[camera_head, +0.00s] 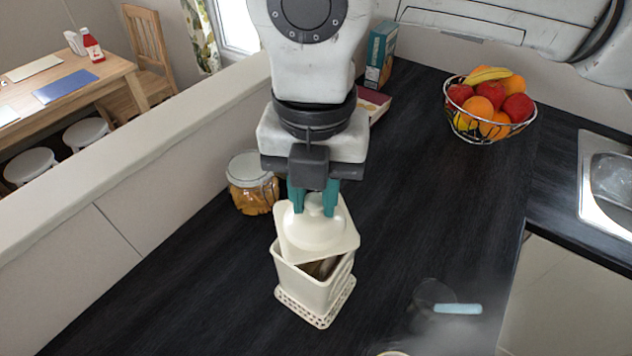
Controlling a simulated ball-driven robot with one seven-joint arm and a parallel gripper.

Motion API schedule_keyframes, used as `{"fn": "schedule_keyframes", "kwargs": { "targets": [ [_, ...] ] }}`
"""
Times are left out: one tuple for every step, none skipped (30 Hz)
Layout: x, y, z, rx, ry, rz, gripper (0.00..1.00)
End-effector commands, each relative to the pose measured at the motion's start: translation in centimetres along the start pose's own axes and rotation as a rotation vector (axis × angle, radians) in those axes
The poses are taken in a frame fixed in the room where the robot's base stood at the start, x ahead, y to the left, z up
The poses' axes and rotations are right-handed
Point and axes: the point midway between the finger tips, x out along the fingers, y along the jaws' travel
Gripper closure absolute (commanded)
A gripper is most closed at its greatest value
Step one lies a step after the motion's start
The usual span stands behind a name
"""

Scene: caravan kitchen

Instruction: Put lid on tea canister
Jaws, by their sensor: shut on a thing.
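The cream square tea canister (308,291) stands on the dark counter, on a cream perforated base. Its top is partly open at the front, and something brownish shows inside. The cream lid (316,238) is above the back part of the canister, turned relative to it and slightly tilted. I cannot tell whether the lid touches the rim. My gripper (315,204) points down with its teal fingers shut on the lid's knob, which is partly hidden between them.
A glass jar (251,183) with orange contents stands just left of the lid. A wire fruit basket (484,106) is at the back right, left of the sink (609,184). A blue-handled item (457,309) lies at front right under haze.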

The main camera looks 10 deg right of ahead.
Motion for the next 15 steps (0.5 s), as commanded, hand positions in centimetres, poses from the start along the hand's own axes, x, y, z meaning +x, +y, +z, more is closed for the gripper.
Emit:
{"fn": "schedule_keyframes", "kwargs": {
  "targets": [
    [0.8, 0.0, 0.0, 0.0, 0.002, 0.0, 1.0],
    [1.1, 0.0, 0.0, 0.0, 0.002, 0.001, 1.0],
    [1.5, 0.0, 0.0, 0.0, 0.002, 0.0, 1.0],
    [1.8, 0.0, 0.0, 0.0, 0.002, 0.0, 1.0],
    [2.1, 0.0, 0.0, 0.0, 0.001, 0.0, 1.0],
    [2.4, 0.0, 0.0, 0.0, 0.001, 0.0, 1.0],
    [2.5, 0.0, 0.0, 0.0, 0.001, 0.0, 1.0],
    [2.7, 0.0, 0.0, 0.0, 0.001, 0.0, 1.0],
    [2.9, 0.0, 0.0, 0.0, 0.001, 0.0, 1.0],
    [3.0, 0.0, 0.0, 0.0, 0.001, 0.0, 1.0],
    [3.0, 0.0, 0.0, 0.0, 0.001, 0.0, 1.0],
    [3.1, 0.0, 0.0, 0.0, 0.001, 0.0, 1.0],
    [3.1, 0.0, 0.0, 0.0, 0.001, 0.0, 1.0],
    [3.1, 0.0, 0.0, 0.0, 0.001, 0.0, 1.0],
    [3.1, 0.0, 0.0, 0.0, 0.001, 0.0, 1.0]
  ]
}}
